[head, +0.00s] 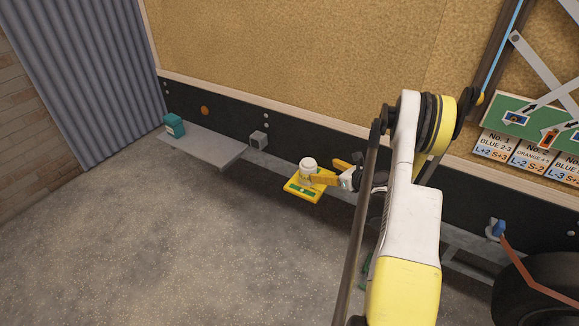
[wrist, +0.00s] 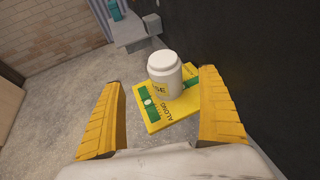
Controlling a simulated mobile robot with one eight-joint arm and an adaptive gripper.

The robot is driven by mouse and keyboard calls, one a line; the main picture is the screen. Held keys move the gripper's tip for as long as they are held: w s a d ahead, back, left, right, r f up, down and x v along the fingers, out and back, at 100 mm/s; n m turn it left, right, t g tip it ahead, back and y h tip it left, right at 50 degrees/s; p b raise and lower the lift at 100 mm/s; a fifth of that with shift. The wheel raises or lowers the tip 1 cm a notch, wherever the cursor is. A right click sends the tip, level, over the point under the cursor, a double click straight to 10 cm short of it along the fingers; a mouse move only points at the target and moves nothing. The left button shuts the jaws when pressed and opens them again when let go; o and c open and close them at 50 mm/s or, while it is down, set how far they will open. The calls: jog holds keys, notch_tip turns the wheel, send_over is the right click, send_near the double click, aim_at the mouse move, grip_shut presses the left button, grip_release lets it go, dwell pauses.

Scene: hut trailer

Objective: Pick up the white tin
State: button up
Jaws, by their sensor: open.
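The white tin (head: 308,166) stands upright on a small yellow and green board (head: 303,190) beside the dark wall panel. In the wrist view the white tin (wrist: 165,74) has a white lid and a yellow label, and it stands on the yellow board (wrist: 155,124). My gripper (head: 329,170) is close at the tin's right side in the head view. In the wrist view my gripper (wrist: 163,92) is open, with one yellow finger on each side of the picture. The tin shows ahead between the fingertips, and nothing is held.
The floor (head: 190,245) in front is clear.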

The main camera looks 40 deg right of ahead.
aim_at(308, 164)
jog(key=b+x, duration=0.1)
jog(key=x, duration=0.2)
jog(key=b+x, duration=0.2)
jog(key=x, duration=0.2)
jog(key=b+x, duration=0.1)
jog(key=x, duration=0.2)
jog(key=shift+w+d+f, duration=0.15)
jog(key=shift+d, duration=0.25)
jog(key=c, duration=1.5)
